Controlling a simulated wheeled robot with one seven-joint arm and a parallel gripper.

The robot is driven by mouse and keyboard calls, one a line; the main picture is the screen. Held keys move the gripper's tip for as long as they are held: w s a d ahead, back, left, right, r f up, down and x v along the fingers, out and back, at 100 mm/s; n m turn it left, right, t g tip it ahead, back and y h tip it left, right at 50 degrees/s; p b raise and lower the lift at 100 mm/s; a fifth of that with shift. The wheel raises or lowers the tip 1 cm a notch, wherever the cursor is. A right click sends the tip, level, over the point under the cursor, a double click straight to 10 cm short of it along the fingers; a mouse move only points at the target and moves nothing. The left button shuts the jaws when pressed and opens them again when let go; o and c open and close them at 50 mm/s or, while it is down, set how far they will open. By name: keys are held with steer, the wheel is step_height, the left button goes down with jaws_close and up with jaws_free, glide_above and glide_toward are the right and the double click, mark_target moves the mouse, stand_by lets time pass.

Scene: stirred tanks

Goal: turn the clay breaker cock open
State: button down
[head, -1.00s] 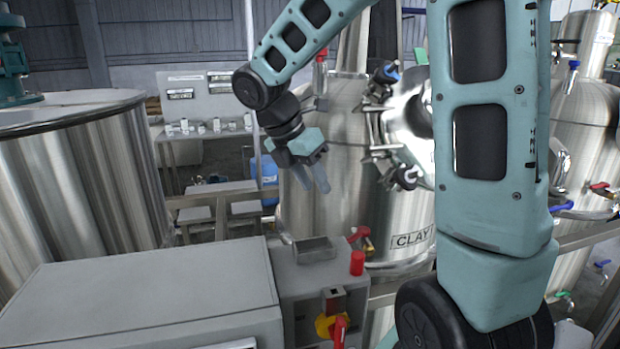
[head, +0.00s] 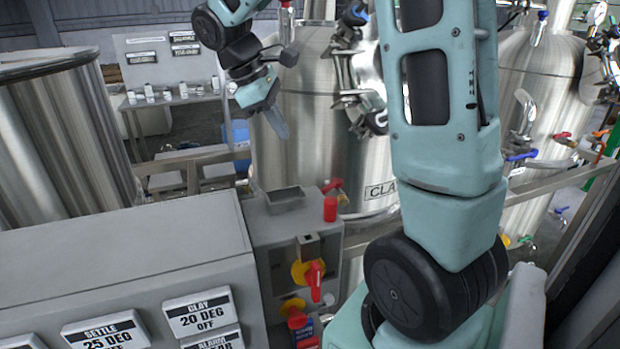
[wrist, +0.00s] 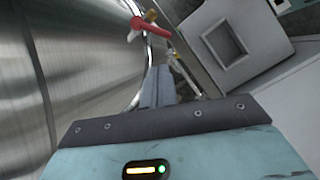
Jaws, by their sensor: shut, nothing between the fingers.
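The steel clay tank (head: 325,140), with its CLAY label (head: 380,190) partly hidden by my arm, stands behind the grey control box. My gripper (head: 284,132) hangs in front of the tank wall, fingers shut together and empty, touching no handle. In the wrist view the fingers (wrist: 158,88) point toward a red lever (wrist: 150,25) on a brass fitting, apart from it. That red lever (head: 332,186) shows low at the tank in the head view. Another red-handled cock (head: 286,6) is at the tank's top edge, cut by the frame. No cock carries a readable breaker label.
A label cabinet (head: 120,255) fills the lower left. Another tank (head: 540,80) with coloured valve handles stands right.

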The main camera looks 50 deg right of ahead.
steer(key=w+f+m+b, duration=0.1)
steer(key=m, duration=0.5)
steer(key=m+g, duration=0.1)
steer(key=m, duration=1.8)
glide_toward(325, 190)
steer(key=w+d+f, duration=0.2)
steer(key=w+f, duration=0.1)
steer(key=shift+s+d+f+p, duration=0.15)
steer(key=shift+s+f+p, duration=0.55)
steer(key=shift+s+f, duration=0.8)
